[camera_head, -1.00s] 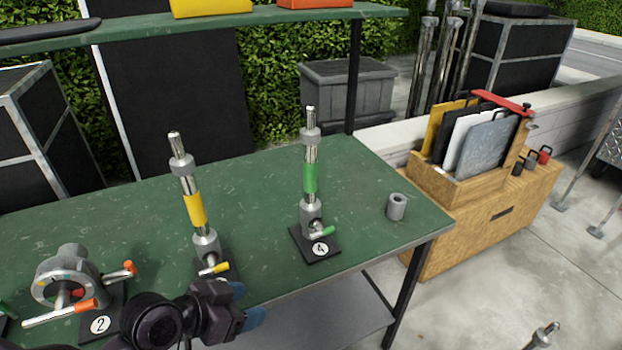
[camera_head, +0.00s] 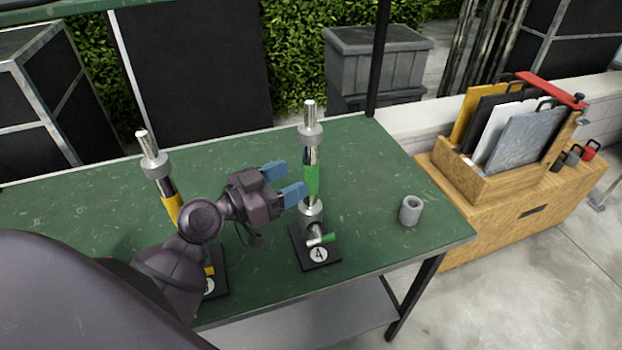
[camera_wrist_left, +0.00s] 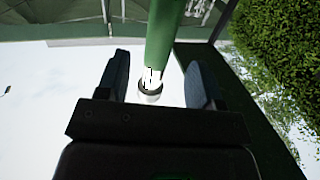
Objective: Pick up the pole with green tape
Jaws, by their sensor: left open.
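The pole with green tape (camera_head: 311,180) stands upright on a black base marked 4 (camera_head: 318,254) on the green table. My left gripper (camera_head: 285,182) has blue fingertips and is open. In the head view it is just left of the pole, level with the green tape. In the left wrist view the green tape (camera_wrist_left: 165,35) shows beyond and between the two open fingers (camera_wrist_left: 160,82). I cannot tell whether the fingers reach around the pole. The gripper does not hold it. My right gripper is not in view.
A pole with yellow tape (camera_head: 153,165) stands to the left, partly hidden by my left arm. A grey cylinder (camera_head: 410,210) stands right of the green-taped pole. A wooden crate (camera_head: 465,180) with upright panels is beyond the table's right edge (camera_head: 455,235).

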